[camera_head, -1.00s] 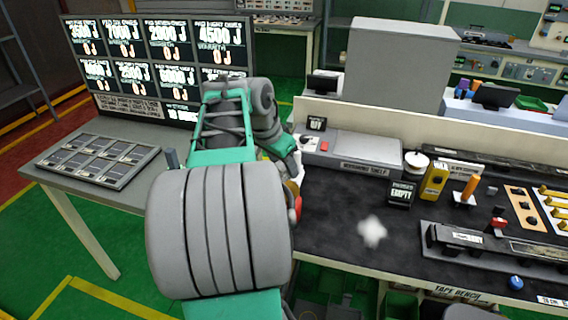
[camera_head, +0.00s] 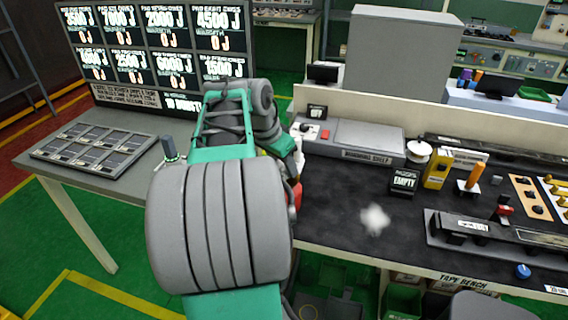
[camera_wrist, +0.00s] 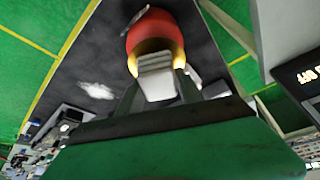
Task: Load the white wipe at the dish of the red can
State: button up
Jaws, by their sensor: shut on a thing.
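The white wipe (camera_head: 375,220) lies crumpled on the dark bench top, right of my arm; it also shows in the wrist view (camera_wrist: 97,90). My gripper (camera_wrist: 157,68) is shut on a rounded red thing with yellow lower parts, seemingly the red can (camera_wrist: 155,30). In the head view only a sliver of the red can (camera_head: 297,195) shows beside my arm, which hides most of it and my gripper. The can is left of the wipe and apart from it. I cannot make out its dish.
A grey shelf unit (camera_head: 355,141) stands at the back of the bench. An "EMPTY" sign (camera_head: 403,181), a yellow box (camera_head: 438,170) and an orange-topped post (camera_head: 472,178) stand right of the wipe. A side table (camera_head: 60,172) with a display board (camera_head: 158,62) is at left. Bench top around the wipe is clear.

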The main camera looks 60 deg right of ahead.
jog(key=shift+a+f+b, duration=0.1)
jog(key=shift+f+b, duration=0.75)
jog(key=shift+f, duration=0.25)
dwell(1.5)
jog(key=shift+r, duration=0.1)
notch_tip(320, 180, up, 7)
jog(key=p, duration=0.5)
jog(key=shift+r+p, duration=0.1)
jog(key=shift+p, duration=0.3)
jog(key=shift+w, duration=0.1)
